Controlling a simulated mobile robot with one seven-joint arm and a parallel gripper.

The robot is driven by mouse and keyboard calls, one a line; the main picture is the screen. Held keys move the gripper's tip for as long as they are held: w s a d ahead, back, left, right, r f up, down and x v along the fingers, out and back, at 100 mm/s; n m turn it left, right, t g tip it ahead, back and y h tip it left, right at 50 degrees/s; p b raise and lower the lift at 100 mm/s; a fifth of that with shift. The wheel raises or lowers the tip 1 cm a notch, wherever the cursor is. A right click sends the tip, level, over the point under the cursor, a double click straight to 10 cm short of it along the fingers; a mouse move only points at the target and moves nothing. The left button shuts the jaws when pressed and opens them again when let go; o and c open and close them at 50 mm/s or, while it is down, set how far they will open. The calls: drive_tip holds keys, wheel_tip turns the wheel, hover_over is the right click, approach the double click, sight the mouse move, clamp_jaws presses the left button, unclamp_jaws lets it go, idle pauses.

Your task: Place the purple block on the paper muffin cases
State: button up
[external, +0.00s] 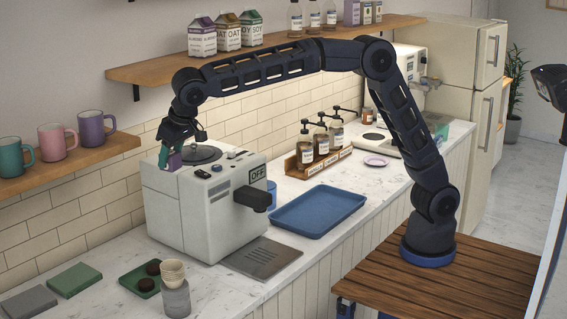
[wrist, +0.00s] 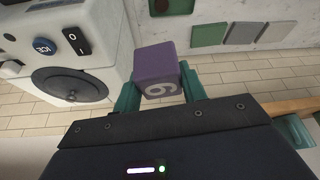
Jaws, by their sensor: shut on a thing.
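The paper muffin cases (external: 172,271) are a small cream stack at the front left of the counter, below and apart from the block. I cannot make them out in the wrist view.
The coffee machine (external: 200,213) stands between my arm and the left counter. A grey jar (external: 176,300) stands in front of the cases. A green tray (external: 131,281) holds dark round treats. A shelf with mugs (external: 60,176) is at left. A blue tray (external: 318,212) lies right.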

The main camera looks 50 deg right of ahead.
drive_tip(key=s+a+n, duration=0.2)
drive_tip(key=s+a, duration=0.8)
drive_tip(key=a, duration=0.2)
drive_tip(key=y, duration=0.1)
approach(165, 264)
drive_tip(key=x, duration=0.5)
drive_tip(key=shift+w+f, duration=0.1)
drive_tip(key=shift+f, duration=0.05)
drive_tip(key=shift+f, duration=0.15)
drive_tip(key=o, duration=1)
drive_tip(key=shift+c, duration=0.2)
drive_tip(key=v, duration=1.2)
drive_tip(key=shift+r, duration=0.2)
